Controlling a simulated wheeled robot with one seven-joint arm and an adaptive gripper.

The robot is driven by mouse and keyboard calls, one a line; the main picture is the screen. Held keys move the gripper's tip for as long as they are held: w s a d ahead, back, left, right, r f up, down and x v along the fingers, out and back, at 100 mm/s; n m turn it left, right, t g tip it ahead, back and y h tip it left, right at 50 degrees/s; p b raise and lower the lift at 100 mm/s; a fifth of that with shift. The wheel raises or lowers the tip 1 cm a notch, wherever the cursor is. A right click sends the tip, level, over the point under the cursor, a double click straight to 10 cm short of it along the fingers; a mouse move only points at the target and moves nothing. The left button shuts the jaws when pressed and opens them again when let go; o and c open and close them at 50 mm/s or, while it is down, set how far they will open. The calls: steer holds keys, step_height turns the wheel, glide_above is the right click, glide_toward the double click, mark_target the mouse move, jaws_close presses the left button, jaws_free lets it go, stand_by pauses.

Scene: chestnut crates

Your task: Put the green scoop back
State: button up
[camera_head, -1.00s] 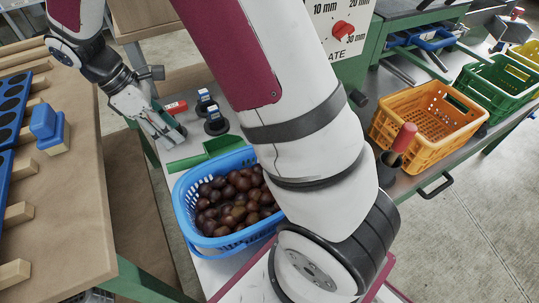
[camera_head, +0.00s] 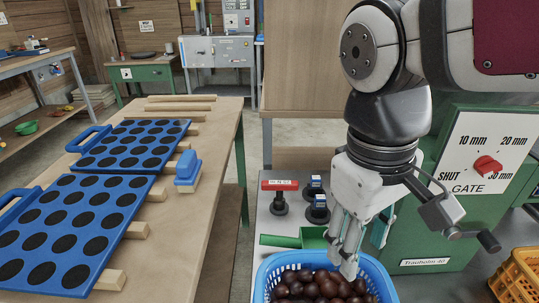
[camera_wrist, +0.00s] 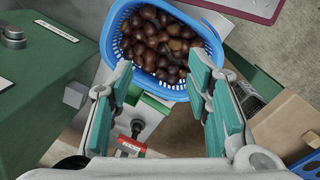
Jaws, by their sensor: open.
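The green scoop (camera_head: 280,241) lies on the grey bench beside the blue basket, its handle pointing left. Its right end is partly behind my gripper in the head view. My gripper (camera_head: 357,255) points down over the back rim of the basket. It is open, with nothing held. In the wrist view, part of the green scoop (camera_wrist: 148,106) shows below and between the spread fingers of my gripper (camera_wrist: 162,85), near the left finger. The blue basket (camera_wrist: 109,48) of brown chestnuts lies ahead of the fingertips. Whether a finger touches the scoop I cannot tell.
A red-labelled knob (camera_head: 279,186) and two dark knobs with blue-and-white tops (camera_head: 318,206) stand behind the scoop. A green machine with a gate dial (camera_head: 487,166) is close on the right.

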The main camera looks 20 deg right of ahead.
steer(key=s+f+m+y, duration=0.1)
steer(key=s+m, duration=0.1)
steer(key=s, duration=0.4)
steer(key=shift+a+t, duration=0.4)
steer(key=shift+a, duration=0.05)
steer(key=shift+f, duration=0.1)
step_height(320, 180, up, 25)
steer(key=t+p, duration=0.3)
steer(key=p, duration=2)
steer(key=shift+t, duration=0.4)
steer(key=shift+d, duration=0.2)
